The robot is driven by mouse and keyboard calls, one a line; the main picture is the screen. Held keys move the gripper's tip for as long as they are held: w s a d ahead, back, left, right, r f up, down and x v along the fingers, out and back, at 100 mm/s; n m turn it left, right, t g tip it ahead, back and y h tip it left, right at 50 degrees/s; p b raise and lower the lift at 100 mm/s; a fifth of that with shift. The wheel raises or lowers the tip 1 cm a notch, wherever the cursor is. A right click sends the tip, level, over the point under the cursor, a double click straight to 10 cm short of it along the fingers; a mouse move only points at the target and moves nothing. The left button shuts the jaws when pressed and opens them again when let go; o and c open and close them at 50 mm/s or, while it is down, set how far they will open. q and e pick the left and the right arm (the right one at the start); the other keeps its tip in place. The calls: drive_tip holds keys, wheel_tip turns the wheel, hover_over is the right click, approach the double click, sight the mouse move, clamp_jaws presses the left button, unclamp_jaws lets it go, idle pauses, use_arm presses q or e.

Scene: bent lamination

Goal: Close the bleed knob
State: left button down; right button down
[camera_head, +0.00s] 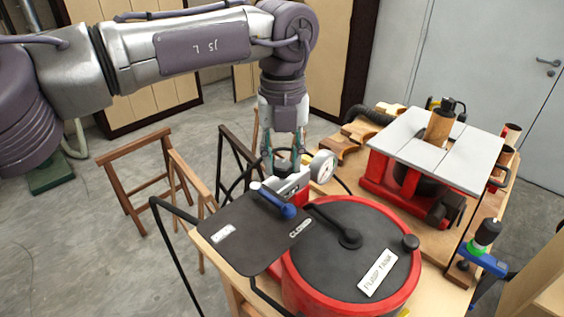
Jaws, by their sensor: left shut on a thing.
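My left gripper (285,162) points straight down over a red and white block (290,187) beside the round tank. Its fingers are shut on what appears to be the bleed knob on top of that block; the fingers mostly hide the knob, so its turn position cannot be told. A round white dial gauge (322,167) stands just right of the fingers. A blue-ended lever (276,203) lies in front of the block, over a dark plate (238,250) with a "CLOSED" label. My right gripper is out of view.
The red-rimmed pump tank (395,303) with a dark lid fills the bench front. Wooden sawhorses (140,185) stand at left on open floor.

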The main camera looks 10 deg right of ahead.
use_arm(q)
drive_tip(key=m, duration=0.5)
drive_tip(key=shift+d+m, duration=0.1)
drive_tip(key=shift+m, duration=0.2)
drive_tip(key=m, duration=1)
drive_tip(key=shift+s+m, duration=0.1)
drive_tip(key=shift+m, duration=0.3)
drive_tip(key=m+p, duration=0.1)
drive_tip(key=m, duration=0.4)
drive_tip(key=shift+m, duration=0.4)
drive_tip(key=c, duration=0.8)
unclamp_jaws()
drive_tip(key=shift+o, duration=0.2)
